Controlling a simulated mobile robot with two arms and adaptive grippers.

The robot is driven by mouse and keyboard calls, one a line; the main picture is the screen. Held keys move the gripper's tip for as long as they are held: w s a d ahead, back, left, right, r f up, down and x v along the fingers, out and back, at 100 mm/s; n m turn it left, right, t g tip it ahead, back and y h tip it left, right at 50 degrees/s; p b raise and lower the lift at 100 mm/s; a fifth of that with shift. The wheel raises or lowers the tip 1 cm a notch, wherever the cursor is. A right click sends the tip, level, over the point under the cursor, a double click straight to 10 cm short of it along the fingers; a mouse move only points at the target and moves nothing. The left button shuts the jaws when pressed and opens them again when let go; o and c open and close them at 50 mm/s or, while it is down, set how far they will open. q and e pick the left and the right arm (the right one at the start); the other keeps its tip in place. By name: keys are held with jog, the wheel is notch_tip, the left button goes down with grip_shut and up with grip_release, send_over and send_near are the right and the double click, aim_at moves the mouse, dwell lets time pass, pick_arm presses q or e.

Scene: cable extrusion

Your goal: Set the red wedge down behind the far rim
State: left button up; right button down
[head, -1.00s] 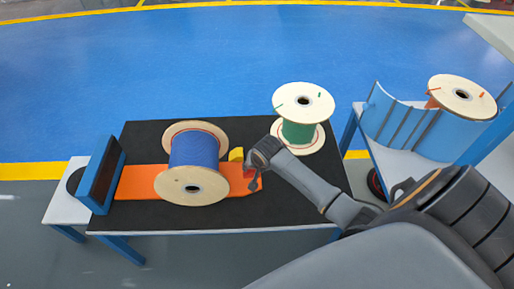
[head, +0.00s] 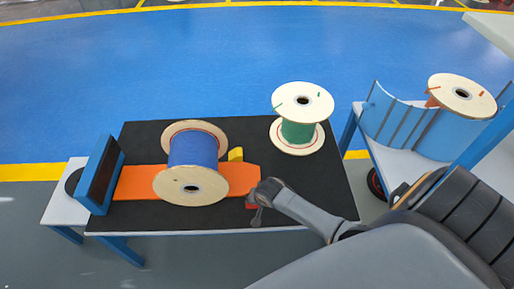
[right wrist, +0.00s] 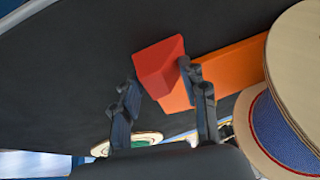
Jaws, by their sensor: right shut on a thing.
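The blue cable spool (head: 193,152) lies on its side on an orange strip (head: 140,182) on the black table. Its far rim (head: 208,128) faces the back, its near rim (head: 175,186) the front. A yellow wedge (head: 237,154) sits just right of the spool, by the far rim. My right gripper (head: 254,203) is near the table's front, right of the near rim. It is shut on the red wedge (head: 251,206), mostly hidden in the head view. The right wrist view shows the red wedge (right wrist: 160,66) between the fingertips (right wrist: 157,76). My left gripper is not in view.
A green spool (head: 299,131) stands upright at the table's back right. A blue upright holder (head: 104,177) stands at the left end. A side table at right carries another spool (head: 463,95) and a curved blue panel (head: 400,122).

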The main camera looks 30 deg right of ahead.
jog(key=c, duration=0.6)
grip_release()
jog(key=shift+f, duration=0.15)
jog(key=shift+c, duration=0.2)
jog(key=p+v, duration=0.2)
jog(key=v, duration=1)
jog(key=shift+p, duration=0.4)
jog(key=shift+w, duration=0.15)
